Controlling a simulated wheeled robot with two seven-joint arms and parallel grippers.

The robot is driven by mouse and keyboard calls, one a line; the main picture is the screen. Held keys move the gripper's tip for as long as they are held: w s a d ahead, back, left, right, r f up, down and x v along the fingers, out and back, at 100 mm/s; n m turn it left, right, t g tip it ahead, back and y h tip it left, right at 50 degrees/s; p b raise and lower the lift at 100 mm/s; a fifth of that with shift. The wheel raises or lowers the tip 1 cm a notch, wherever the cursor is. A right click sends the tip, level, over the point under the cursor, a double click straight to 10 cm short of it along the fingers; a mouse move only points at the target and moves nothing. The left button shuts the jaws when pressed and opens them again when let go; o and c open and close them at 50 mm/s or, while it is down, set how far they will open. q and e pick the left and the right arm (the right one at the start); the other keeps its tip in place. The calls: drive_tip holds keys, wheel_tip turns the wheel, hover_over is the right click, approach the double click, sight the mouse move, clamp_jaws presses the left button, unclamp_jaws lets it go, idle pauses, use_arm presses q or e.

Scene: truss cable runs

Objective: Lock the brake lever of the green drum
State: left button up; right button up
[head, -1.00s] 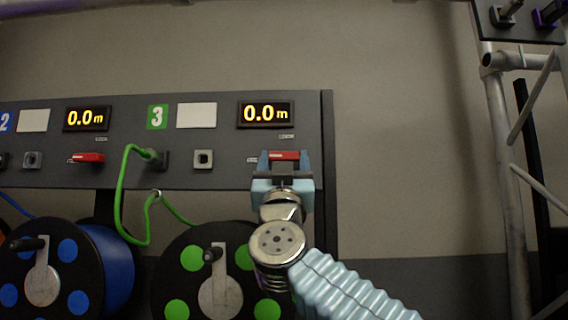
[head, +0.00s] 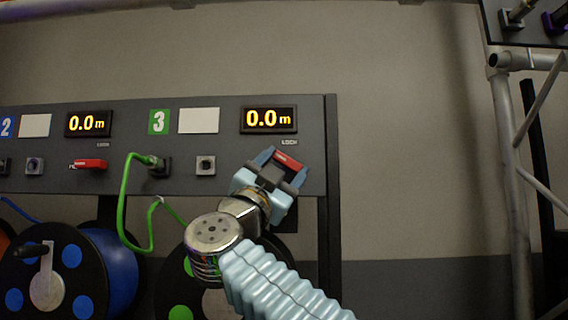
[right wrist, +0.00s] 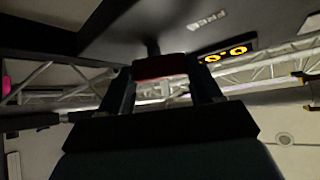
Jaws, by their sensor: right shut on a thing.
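The red brake lever (head: 288,160) of the green drum is on the grey panel, below the number 3 display. It is tilted, its right end lower than its left. My right gripper (head: 285,165) is shut on this lever, with a finger at each end of it. The lever also shows red between the fingers in the right wrist view (right wrist: 160,66). The green drum (head: 180,313) is below and mostly hidden behind my right arm. A LOCK label (head: 289,142) is printed above the lever. My left gripper is not in view.
The neighbouring red lever (head: 90,164) lies level above the blue drum (head: 105,265). A green cable (head: 123,205) loops from a panel socket down towards the green drum. A metal truss (head: 507,130) stands at the right. Bare wall lies between panel and truss.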

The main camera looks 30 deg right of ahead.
drive_tip(key=shift+m+g, duration=0.6)
drive_tip(key=o, duration=1.1)
drive_tip(key=shift+c, duration=0.2)
drive_tip(key=b+v, duration=0.4)
drive_tip(key=v, duration=0.9)
drive_tip(key=shift+a+f, duration=0.25)
drive_tip(key=shift+f, duration=0.05)
drive_tip(key=shift+s, duration=0.15)
